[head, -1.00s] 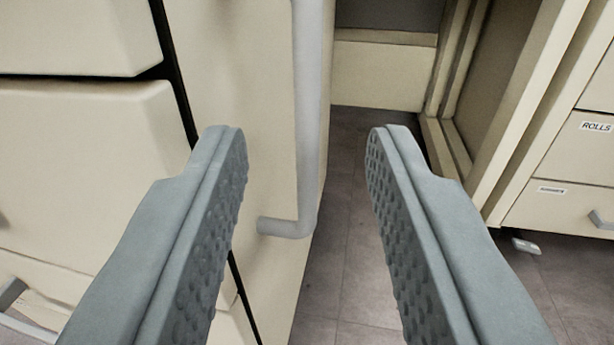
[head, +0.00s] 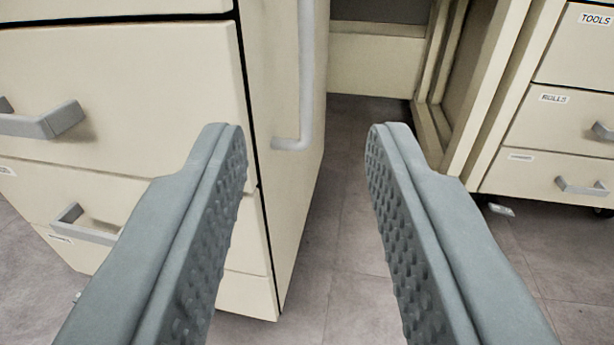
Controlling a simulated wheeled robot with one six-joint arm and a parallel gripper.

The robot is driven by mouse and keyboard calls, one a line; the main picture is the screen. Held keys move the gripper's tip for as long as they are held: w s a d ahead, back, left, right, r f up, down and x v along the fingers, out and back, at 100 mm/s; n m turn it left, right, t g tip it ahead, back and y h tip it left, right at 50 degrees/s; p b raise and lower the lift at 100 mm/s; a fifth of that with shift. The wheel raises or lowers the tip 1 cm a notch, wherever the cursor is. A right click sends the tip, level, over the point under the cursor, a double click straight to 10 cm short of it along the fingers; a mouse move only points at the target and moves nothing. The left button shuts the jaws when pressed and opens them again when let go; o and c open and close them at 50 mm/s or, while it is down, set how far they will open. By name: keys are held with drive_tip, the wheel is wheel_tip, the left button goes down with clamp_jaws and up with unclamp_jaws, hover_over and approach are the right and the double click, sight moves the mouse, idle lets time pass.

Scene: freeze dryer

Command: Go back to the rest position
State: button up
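My gripper (head: 306,135) is open and empty, its two grey fingers wide apart with dimpled pads facing each other. Between and beyond the fingers are a vertical grey bar handle (head: 306,75) on a cream panel (head: 275,70) and the grey floor. The handle stands apart from the fingers, nearer the left one. No held object shows.
A cream drawer unit (head: 120,95) with grey handles (head: 45,120) fills the left. Another drawer unit (head: 560,110), labelled TOOLS and ROLLS, stands at the right. Tiled floor (head: 350,220) is clear between them, with a cream cabinet frame (head: 490,90) at the back right.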

idle(0.4)
drive_tip(key=s+a+r, duration=0.1)
drive_tip(key=a+r, duration=0.2)
drive_tip(key=r, duration=0.9)
drive_tip(key=a+r, duration=0.2)
drive_tip(key=r, duration=0.9)
drive_tip(key=s+a+r, duration=0.3)
drive_tip(key=s+r, duration=0.1)
drive_tip(key=r, duration=0.5)
drive_tip(key=s+a+r, duration=0.3)
drive_tip(key=s+r, duration=0.2)
drive_tip(key=r, duration=0.4)
drive_tip(key=s+a+r, duration=0.3)
drive_tip(key=s+r, duration=0.4)
drive_tip(key=s, duration=0.1)
drive_tip(key=s+a+r, duration=0.2)
drive_tip(key=s+r, duration=0.5)
drive_tip(key=s, duration=0.2)
drive_tip(key=s+a+r, duration=0.2)
drive_tip(key=s, duration=0.8)
drive_tip(key=s+a+r+y, duration=0.1)
drive_tip(key=s+a+r, duration=0.1)
drive_tip(key=s, duration=0.7)
drive_tip(key=shift+s+r+n+g, duration=0.3)
drive_tip(key=shift+s+r+n, duration=0.1)
drive_tip(key=shift+r, duration=0.35)
